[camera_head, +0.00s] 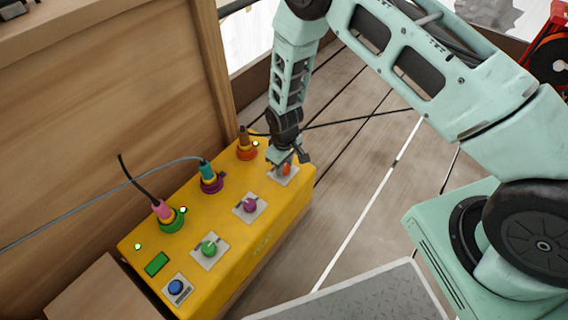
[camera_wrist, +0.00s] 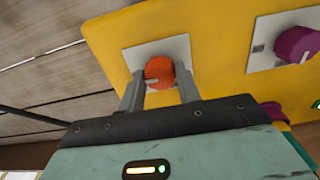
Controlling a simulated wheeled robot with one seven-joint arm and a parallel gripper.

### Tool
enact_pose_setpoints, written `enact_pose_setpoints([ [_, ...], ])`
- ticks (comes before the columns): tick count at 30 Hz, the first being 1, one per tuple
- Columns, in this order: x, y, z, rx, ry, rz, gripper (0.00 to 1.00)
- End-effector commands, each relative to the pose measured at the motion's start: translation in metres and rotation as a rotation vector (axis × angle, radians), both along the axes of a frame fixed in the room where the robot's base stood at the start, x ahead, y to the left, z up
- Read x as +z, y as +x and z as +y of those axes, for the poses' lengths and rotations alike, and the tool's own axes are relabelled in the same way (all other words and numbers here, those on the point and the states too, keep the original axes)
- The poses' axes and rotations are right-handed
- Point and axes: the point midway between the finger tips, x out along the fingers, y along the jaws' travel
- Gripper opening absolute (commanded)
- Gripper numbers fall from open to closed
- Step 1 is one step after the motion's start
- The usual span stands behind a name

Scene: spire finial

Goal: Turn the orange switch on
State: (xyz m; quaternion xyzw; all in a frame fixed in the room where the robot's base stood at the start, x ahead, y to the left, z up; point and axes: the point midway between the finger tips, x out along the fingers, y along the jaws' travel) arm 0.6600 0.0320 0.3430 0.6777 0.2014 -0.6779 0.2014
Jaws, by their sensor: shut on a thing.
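A yellow control box (camera_head: 235,262) carries a row of knob switches on light plates. The orange switch (camera_head: 286,170) is a round knob at the box's far right end, partly hidden by my gripper (camera_head: 289,158). In the wrist view the orange switch (camera_wrist: 159,70) sits between the two fingers of my gripper (camera_wrist: 158,84), which are shut on its sides. A pale mark shows on the knob's face. The purple switch (camera_wrist: 298,44) is to its right in the wrist view and also shows in the head view (camera_head: 249,205).
A green switch (camera_head: 209,249) and a blue button (camera_head: 175,287) sit nearer on the box. Pink, teal and orange-based plugs (camera_head: 163,211) with cables stand along its back edge. A wooden wall (camera_head: 110,110) rises behind.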

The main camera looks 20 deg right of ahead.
Motion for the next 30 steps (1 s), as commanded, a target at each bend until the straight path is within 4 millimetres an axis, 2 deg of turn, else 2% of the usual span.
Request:
enact_pose_setpoints([
  [4, 0.0, 0.0, 0.0, 0.0, 0.0, 0.0, 0.1],
  [5, 0.0, 0.0, 0.0, 0.0, 0.0, 0.0, 0.39],
  [6, 0.0, 0.0, 0.0, 0.0, 0.0, 0.0, 0.5],
  [7, 0.0, 0.0, 0.0, 0.0, 0.0, 0.0, 0.55],
  [15, 0.001, 0.0, 0.0, 0.001, 0.001, -0.001, 0.55],
  [19, 0.01, 0.0, 0.0, 0.001, 0.001, -0.001, 0.55],
  [23, 0.032, 0.001, 0.0, 0.002, 0.001, -0.003, 0.55],
  [30, 0.089, 0.001, 0.0, 0.001, 0.002, -0.003, 0.55],
])
